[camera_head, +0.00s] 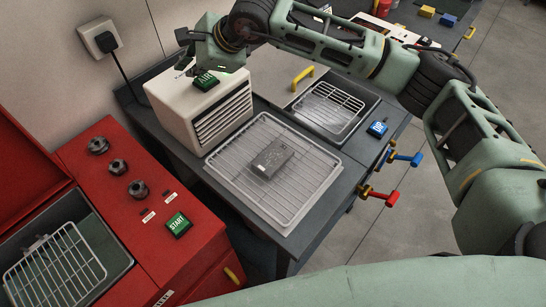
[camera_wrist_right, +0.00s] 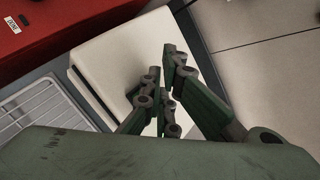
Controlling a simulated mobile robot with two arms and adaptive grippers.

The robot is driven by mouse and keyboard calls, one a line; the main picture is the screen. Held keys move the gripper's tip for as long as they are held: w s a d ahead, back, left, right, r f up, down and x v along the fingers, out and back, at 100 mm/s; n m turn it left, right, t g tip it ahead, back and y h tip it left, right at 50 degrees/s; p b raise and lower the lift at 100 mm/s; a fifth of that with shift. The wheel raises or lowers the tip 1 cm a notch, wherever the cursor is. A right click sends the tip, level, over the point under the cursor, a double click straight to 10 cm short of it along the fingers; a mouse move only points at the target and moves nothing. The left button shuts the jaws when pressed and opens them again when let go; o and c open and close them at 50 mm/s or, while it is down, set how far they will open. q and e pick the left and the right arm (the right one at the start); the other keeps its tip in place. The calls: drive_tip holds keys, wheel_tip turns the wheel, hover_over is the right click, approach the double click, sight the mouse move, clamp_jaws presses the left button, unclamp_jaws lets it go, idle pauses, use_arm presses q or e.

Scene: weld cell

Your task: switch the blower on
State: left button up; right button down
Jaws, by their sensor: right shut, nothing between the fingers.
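The blower (camera_head: 185,110) is a cream-white box with dark slats on its front, standing on the dark grey bench in the head view. A green START button (camera_head: 206,81) shows at its top near the front edge. My right gripper (camera_head: 190,58) is above the blower's top, behind the button; whether it touches anything cannot be told. In the right wrist view, the gripper (camera_wrist_right: 166,75) is shut and empty, over the cream top of the blower (camera_wrist_right: 120,48). The button does not show there. My left gripper is not in view.
A red machine (camera_head: 205,265) with knobs and its own green START button (camera_head: 179,224) stands at left. A wire rack tray (camera_head: 225,170) holding a dark plate (camera_head: 272,158) sits before the blower. A wall socket (camera_head: 98,38) has a black cable. Another tray (camera_head: 345,100) is at right.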

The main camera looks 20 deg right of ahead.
drive_tip(key=shift+r, duration=0.1)
wheel_tip(320, 180, up, 6)
drive_tip(key=shift+f+p, duration=0.1)
drive_tip(key=shift+p, duration=0.35)
idle(0.7)
